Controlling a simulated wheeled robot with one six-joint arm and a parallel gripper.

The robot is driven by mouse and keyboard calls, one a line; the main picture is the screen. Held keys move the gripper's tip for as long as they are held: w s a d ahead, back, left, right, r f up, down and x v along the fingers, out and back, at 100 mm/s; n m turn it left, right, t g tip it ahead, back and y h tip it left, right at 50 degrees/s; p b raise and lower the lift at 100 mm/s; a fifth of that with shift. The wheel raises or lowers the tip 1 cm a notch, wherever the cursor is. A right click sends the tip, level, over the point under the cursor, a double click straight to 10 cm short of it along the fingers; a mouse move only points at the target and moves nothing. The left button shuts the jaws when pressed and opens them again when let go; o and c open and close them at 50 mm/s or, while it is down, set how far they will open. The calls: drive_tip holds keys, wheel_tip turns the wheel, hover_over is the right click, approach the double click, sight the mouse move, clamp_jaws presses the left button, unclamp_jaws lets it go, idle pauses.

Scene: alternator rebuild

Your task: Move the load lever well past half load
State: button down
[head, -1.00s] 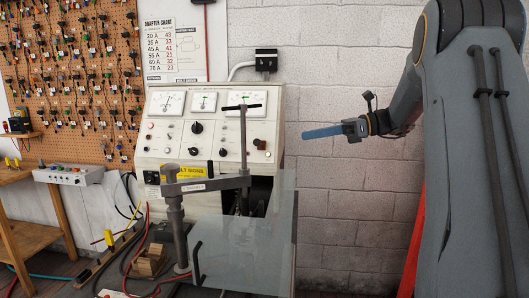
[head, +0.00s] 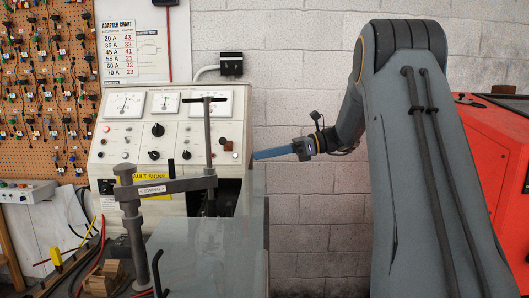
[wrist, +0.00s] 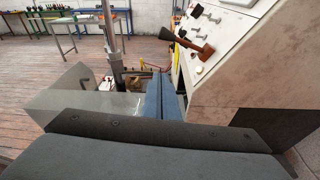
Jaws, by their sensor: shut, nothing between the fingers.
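The test bench (head: 170,130) has a sloped white panel with meters, knobs and lamps. A small brown lever (head: 227,146), likely the load lever, is at the panel's right edge. In the wrist view a brown lever (wrist: 188,44) shows larger, sticking out from the panel side; its scale cannot be read. My gripper (head: 257,155) is right of the bench, blue fingers pointing left toward the lever, with a gap in the picture. In the wrist view my gripper (wrist: 163,88) is shut and empty, below the lever and apart from it.
A grey clamp post with a swing arm (head: 160,188) stands before the bench. A clear guard panel (head: 215,255) is below the lever. A red cabinet (head: 480,150) stands at the right. A pegboard (head: 45,90) hangs at the left. The block wall behind my gripper is bare.

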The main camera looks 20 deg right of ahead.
drive_tip(key=w+a+r+p, duration=0.2)
drive_tip(key=w+a+p, duration=0.1)
drive_tip(key=a, duration=0.4)
drive_tip(key=shift+w+a, duration=0.2)
drive_tip(key=shift+a, duration=0.2)
drive_tip(key=shift+r, duration=0.1)
drive_tip(key=shift+w+a+r+p, duration=0.1)
drive_tip(key=shift+w+r+p, duration=0.1)
drive_tip(key=shift+r+p, duration=0.55)
drive_tip(key=shift+f, duration=0.15)
